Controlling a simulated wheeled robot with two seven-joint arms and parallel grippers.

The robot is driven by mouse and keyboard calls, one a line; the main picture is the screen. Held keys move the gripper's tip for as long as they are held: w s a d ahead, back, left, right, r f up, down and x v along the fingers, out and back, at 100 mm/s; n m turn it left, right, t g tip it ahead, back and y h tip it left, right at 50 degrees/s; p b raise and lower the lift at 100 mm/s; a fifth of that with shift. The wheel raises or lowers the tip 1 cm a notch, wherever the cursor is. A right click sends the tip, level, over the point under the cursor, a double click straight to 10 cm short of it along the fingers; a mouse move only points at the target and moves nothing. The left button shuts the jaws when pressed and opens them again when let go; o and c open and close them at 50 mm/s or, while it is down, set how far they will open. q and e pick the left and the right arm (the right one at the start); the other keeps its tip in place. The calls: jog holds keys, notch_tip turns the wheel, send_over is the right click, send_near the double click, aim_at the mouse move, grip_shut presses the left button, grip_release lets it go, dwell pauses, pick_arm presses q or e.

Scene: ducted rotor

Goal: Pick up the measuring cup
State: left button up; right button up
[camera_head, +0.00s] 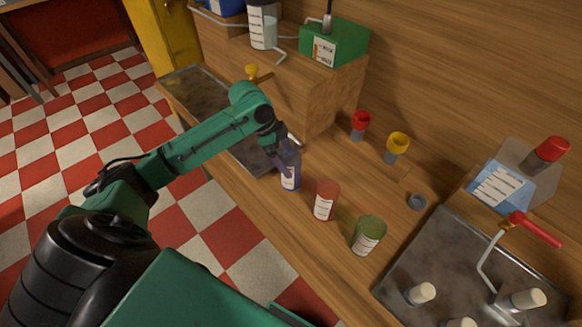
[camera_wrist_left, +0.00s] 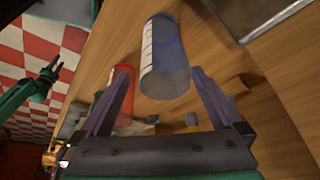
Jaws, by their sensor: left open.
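The measuring cup, a blue translucent cup with a white marked strip, stands on the wooden counter in the head view (camera_head: 291,180). In the left wrist view the cup (camera_wrist_left: 165,62) appears beyond and between my fingertips. My left gripper (camera_head: 284,152) is at the cup's upper part in the head view, with its fingers pointing down. In the left wrist view the gripper (camera_wrist_left: 160,75) is open, one finger on each side of the cup's near end. I cannot tell whether either finger touches it. The gripper partly hides the cup's top in the head view.
A red cup (camera_head: 326,200) and a green cup (camera_head: 368,236) stand in a row beside it. Small red (camera_head: 361,122) and yellow (camera_head: 397,146) cups stand behind. A wooden block (camera_head: 310,95) rises behind the gripper. A metal tray (camera_head: 400,284) lies at the right.

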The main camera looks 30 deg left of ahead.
aim_at(295, 171)
pick_arm(q)
jog(key=x, duration=0.3)
jog(key=p+x, duration=0.1)
jog(key=x, duration=0.2)
jog(key=shift+w+a+f+p, duration=0.1)
jog(key=shift+w+a+p, duration=0.1)
jog(key=shift+w+p, duration=0.1)
jog(key=shift+d+f, duration=0.15)
jog(key=shift+f, duration=0.3)
jog(key=c, duration=1.3)
pick_arm(e)
jog(key=shift+w+a+r, duration=0.25)
jog(key=shift+w+r, duration=0.65)
